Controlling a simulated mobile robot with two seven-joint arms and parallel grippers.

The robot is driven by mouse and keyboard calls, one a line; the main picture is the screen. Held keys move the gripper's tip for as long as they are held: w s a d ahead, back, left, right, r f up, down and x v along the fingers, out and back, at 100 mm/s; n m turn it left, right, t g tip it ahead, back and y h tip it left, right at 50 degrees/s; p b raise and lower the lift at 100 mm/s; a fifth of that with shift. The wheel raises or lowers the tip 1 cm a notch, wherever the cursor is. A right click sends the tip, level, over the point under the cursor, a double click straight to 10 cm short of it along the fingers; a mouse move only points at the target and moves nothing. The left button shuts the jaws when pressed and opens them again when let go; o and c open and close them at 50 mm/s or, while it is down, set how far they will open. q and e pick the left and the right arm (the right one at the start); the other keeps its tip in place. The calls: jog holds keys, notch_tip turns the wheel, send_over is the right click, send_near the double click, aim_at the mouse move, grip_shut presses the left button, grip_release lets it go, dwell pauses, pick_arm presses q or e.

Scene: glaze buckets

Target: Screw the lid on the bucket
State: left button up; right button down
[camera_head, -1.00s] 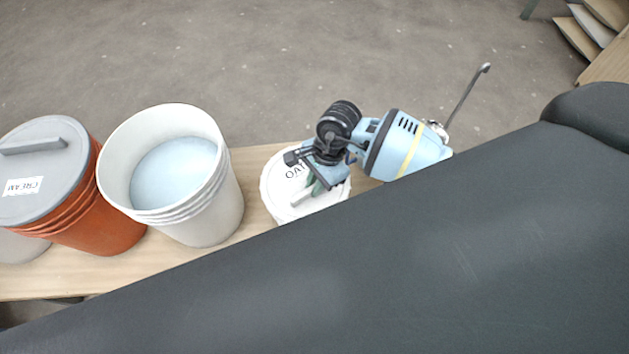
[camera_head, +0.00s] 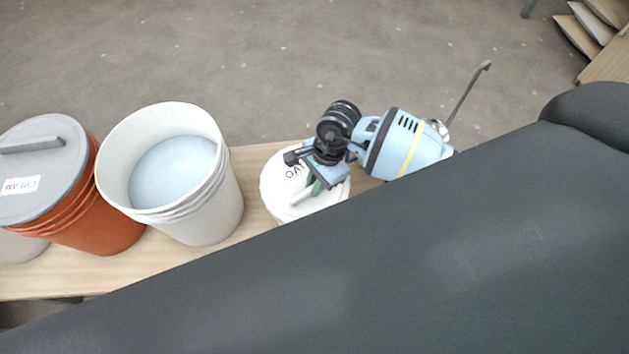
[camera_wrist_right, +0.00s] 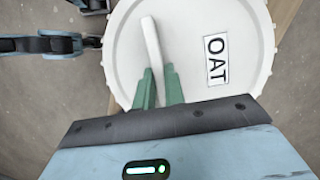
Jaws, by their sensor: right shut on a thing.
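A round white lid (camera_head: 284,182) with a raised bar handle and an "OAT" label shows in the head view. It also shows in the right wrist view (camera_wrist_right: 185,35), where its scalloped rim is clear. My right gripper (camera_wrist_right: 158,85) is shut on the lid's bar handle (camera_wrist_right: 152,42), a green finger on each side. In the head view the right gripper (camera_head: 315,185) is above the lid, partly hiding it. What is under the lid is mostly hidden, so I cannot tell how it is seated. My left gripper is not in view.
An open white bucket (camera_head: 215,215) with pale blue contents stands left of the lid on the wooden bench (camera_head: 110,272). Further left is an orange bucket (camera_head: 105,232) with a grey lid (camera_head: 70,185). A large dark surface covers the lower right.

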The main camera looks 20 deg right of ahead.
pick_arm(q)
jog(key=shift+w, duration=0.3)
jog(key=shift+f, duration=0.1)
pick_arm(e)
jog(key=shift+f, duration=0.15)
dwell(0.4)
jog(key=c, duration=1.5)
grip_release()
jog(key=shift+o, duration=0.6)
jog(key=o, duration=0.5)
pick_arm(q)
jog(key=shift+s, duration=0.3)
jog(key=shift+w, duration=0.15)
